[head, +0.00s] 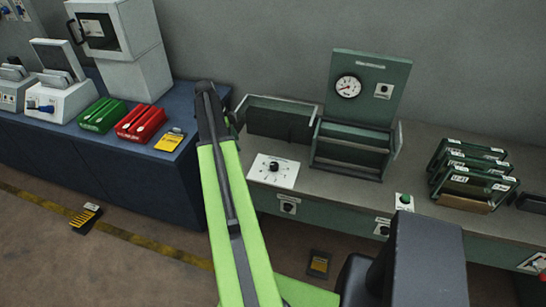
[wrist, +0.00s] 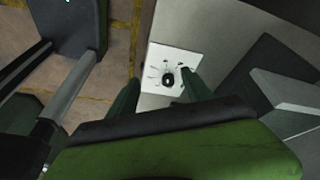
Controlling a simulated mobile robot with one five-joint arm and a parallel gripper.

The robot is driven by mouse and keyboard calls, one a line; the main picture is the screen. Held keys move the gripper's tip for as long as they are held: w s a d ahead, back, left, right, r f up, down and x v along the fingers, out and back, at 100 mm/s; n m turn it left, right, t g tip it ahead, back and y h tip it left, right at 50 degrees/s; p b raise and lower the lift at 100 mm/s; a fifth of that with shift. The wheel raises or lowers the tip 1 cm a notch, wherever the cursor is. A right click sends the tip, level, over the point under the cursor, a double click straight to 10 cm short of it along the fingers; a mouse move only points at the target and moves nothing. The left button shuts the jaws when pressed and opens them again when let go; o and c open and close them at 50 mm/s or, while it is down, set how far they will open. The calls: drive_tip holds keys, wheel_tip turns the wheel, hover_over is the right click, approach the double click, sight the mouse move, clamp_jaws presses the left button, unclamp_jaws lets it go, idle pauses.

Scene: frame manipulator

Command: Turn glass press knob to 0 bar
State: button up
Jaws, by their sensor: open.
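A black knob (head: 274,167) sits on a white square dial plate (head: 285,180) with marks around it, on the grey bench. Its label is too small to read. In the wrist view the knob (wrist: 168,80) and dial plate (wrist: 157,54) show beyond my gripper (wrist: 160,77). My gripper is open and empty, its two dark green fingers apart, with the knob between them in the picture but nearer the right finger. I see no contact. A round white gauge (head: 348,87) is on the green upright panel (head: 368,65).
Several dark framed panels (head: 472,172) and a green button (head: 405,199) are to the right. A blue bench (head: 110,150) with red and green trays is at left.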

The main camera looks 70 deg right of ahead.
sight(274, 164)
drive_tip(key=s+d+r+m, duration=0.1)
drive_tip(key=s+d+m, duration=0.3)
drive_tip(key=s+d, duration=0.25)
drive_tip(key=shift+g, duration=0.4)
drive_tip(key=b+x, duration=1)
drive_tip(key=x, duration=0.1)
drive_tip(key=a+b+x, duration=0.1)
drive_tip(key=b+x, duration=0.4)
drive_tip(key=shift+s+f, duration=0.2)
drive_tip(key=shift+f, duration=0.2)
drive_tip(key=shift+s+f+b, duration=0.25)
drive_tip(key=shift+f+b, duration=0.05)
drive_tip(key=shift+b, duration=0.2)
drive_tip(key=shift+r, duration=0.1)
clamp_jaws()
